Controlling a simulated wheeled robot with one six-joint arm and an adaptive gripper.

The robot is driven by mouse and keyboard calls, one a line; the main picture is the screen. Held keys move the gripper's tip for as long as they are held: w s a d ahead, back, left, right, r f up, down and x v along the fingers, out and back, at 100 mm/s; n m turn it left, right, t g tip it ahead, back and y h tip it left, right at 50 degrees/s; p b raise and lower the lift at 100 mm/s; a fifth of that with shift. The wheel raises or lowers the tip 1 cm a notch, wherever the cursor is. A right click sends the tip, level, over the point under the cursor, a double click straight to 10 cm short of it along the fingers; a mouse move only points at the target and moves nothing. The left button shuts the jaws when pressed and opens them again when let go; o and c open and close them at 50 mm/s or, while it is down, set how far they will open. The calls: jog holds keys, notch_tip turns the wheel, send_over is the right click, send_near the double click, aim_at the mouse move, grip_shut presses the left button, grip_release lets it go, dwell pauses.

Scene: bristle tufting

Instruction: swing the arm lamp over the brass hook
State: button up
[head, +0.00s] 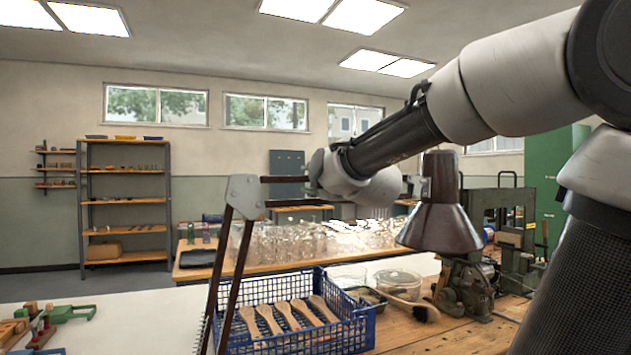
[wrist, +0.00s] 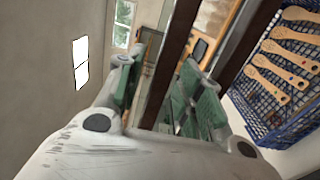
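The arm lamp has a dark brown shade (head: 440,226) hanging over the wooden bench at right. In the wrist view, my gripper (wrist: 157,68) is open, with green-padded fingers apart. One dark lamp bar (wrist: 176,52) passes between the fingers, and the second bar (wrist: 243,42) passes right of the right finger. Whether a pad touches the bar is unclear. My fingers are largely hidden in the head view. I cannot make out the brass hook.
A blue crate (head: 362,334) of wooden brush handles stands below the lamp arm. Clear tubs (head: 398,282), a dark-bristled brush (head: 413,305) and a green machine (head: 470,285) are on the bench around the shade. Many glass jars (head: 290,240) stand on the table behind.

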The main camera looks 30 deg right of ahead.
jog(key=s, duration=1.2)
jog(key=shift+a, duration=0.35)
